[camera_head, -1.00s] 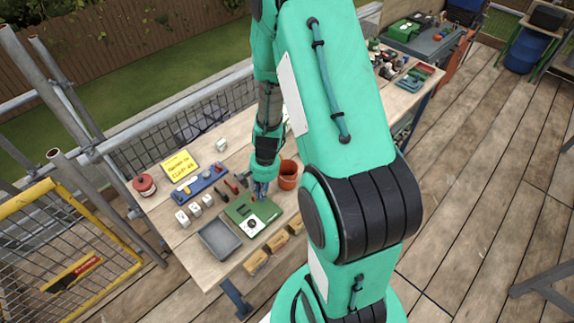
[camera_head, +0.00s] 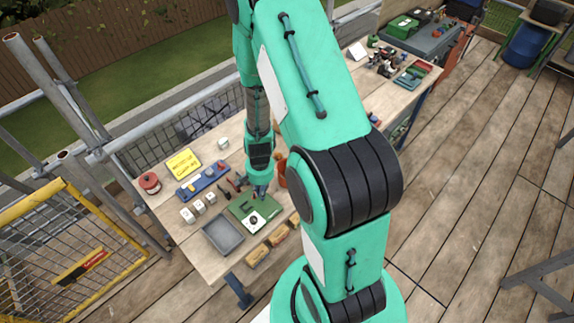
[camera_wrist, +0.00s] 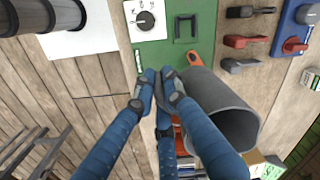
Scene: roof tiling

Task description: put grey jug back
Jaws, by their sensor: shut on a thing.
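The grey jug (camera_wrist: 212,112) shows in the wrist view as a grey cylinder with a dark open mouth toward the lower right. My gripper (camera_wrist: 160,78) has blue fingers drawn together at the jug's near side, shut on it. One finger crosses in front of the jug's wall, and the exact contact is hidden. In the head view my gripper (camera_head: 260,192) is over the far right part of a green board (camera_head: 266,210). I cannot make out the jug clearly there.
A terracotta pot (camera_head: 282,171) is partly hidden behind my arm. A grey tray (camera_head: 222,236), wooden blocks (camera_head: 279,235), white blocks (camera_head: 187,215), a blue rack (camera_head: 202,180) and a red pot (camera_head: 149,182) crowd the bench. Hand tools (camera_wrist: 246,41) lie beside the board.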

